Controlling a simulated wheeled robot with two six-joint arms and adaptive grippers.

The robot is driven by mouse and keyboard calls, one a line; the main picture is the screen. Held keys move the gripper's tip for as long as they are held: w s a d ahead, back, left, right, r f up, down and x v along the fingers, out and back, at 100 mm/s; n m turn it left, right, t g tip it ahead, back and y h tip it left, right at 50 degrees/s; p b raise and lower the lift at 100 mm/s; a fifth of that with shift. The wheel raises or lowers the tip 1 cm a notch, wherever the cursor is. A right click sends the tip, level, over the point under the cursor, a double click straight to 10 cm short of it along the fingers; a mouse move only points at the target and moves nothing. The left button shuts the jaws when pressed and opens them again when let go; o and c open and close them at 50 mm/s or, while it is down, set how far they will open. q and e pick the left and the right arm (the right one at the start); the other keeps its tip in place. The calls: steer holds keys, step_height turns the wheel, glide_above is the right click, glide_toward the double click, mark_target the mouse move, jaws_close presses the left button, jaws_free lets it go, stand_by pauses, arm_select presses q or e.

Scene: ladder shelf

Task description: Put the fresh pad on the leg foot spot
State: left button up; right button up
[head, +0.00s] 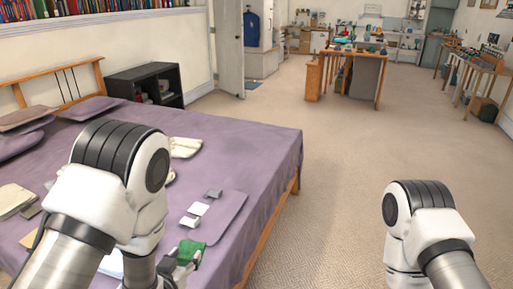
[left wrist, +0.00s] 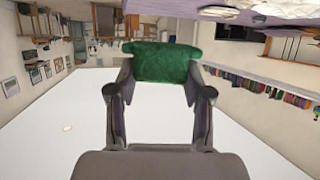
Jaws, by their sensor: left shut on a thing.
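My left gripper (head: 182,262) is shut on a green pad (head: 189,251) at the near edge of the bed. In the left wrist view the green pad (left wrist: 165,63) lies across the tips of both fingers (left wrist: 160,92). Several small pieces lie on the flat purple-grey mat (head: 228,216) just beyond: a grey piece (head: 213,193), a white block (head: 198,209) and another white piece (head: 189,221). I cannot tell which thing is the leg foot spot. My right arm shows at the lower right, but its gripper is out of view.
The purple bed (head: 250,150) fills the left side, with pillows and folded cloths (head: 185,147) on it. A black shelf (head: 147,84) stands behind it. Open carpet (head: 340,170) lies to the right, with wooden tables (head: 352,66) at the back.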

arm_select(q)
steer(key=shift+w+a+r+n+y, duration=0.2)
steer(key=shift+a+r+n+y, duration=0.35)
steer(key=shift+a, duration=0.2)
steer(key=shift+a+f+y, duration=0.15)
steer(key=shift+f+y, duration=0.1)
steer(key=shift+f, duration=0.05)
steer(key=s+f, duration=0.4)
steer(key=shift+f, duration=0.35)
